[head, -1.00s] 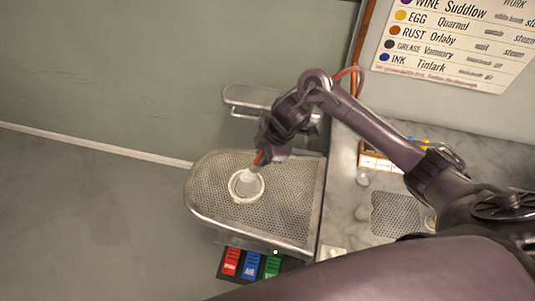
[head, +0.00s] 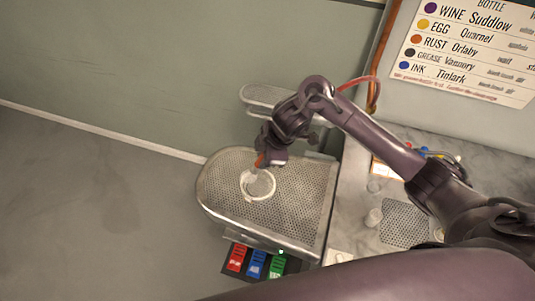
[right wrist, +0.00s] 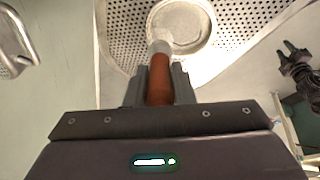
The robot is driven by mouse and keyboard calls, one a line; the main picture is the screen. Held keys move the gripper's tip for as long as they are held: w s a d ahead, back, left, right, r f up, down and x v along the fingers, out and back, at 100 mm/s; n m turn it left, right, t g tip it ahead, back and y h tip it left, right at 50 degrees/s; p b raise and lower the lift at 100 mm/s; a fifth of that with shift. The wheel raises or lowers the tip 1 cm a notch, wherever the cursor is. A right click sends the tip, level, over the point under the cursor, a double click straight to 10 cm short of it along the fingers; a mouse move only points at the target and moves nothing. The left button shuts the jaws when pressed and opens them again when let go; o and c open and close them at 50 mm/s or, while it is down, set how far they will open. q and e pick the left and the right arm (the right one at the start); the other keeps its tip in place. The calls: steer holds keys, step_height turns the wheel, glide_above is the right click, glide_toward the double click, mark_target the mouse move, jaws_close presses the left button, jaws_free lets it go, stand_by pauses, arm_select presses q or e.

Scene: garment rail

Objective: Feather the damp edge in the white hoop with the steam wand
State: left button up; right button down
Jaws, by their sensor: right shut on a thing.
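The white hoop (head: 272,195) lies on the perforated metal pressing board (head: 305,205), with pale cloth inside it. It also shows in the right wrist view (right wrist: 211,28). My right gripper (head: 264,160) is shut on the steam wand (right wrist: 160,78), which has a rust-brown handle and a pale tip. The tip points down over the hoop's near edge in the wrist view; I cannot tell whether it touches the cloth. No clear damp edge can be made out. My left gripper (right wrist: 291,52) shows at the right of the wrist view, empty, with its fingers apart.
Red (head: 237,258), blue (head: 256,264) and green (head: 276,266) pedals sit below the board's front edge. A small metal arm board (head: 262,94) stands behind. A bottle chart (head: 465,50) hangs above.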

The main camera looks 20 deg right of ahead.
steer(key=shift+s+a+p, duration=0.65)
steer(key=shift+s+a, duration=0.15)
steer(key=shift+a, duration=0.2)
steer(key=shift+s, duration=0.1)
steer(key=shift+s+a+p, duration=0.15)
steer(key=shift+s+p, duration=0.2)
steer(key=shift+s, duration=0.25)
steer(key=shift+s+a+p, duration=0.15)
steer(key=shift+s+p, duration=0.15)
steer(key=shift+s, duration=0.25)
steer(key=shift+s, duration=0.1)
steer(key=shift+s+d+p, duration=0.25)
steer(key=shift+s, duration=0.25)
steer(key=shift+s+d+p, duration=0.2)
steer(key=shift+s, duration=0.3)
steer(key=shift+d, duration=0.1)
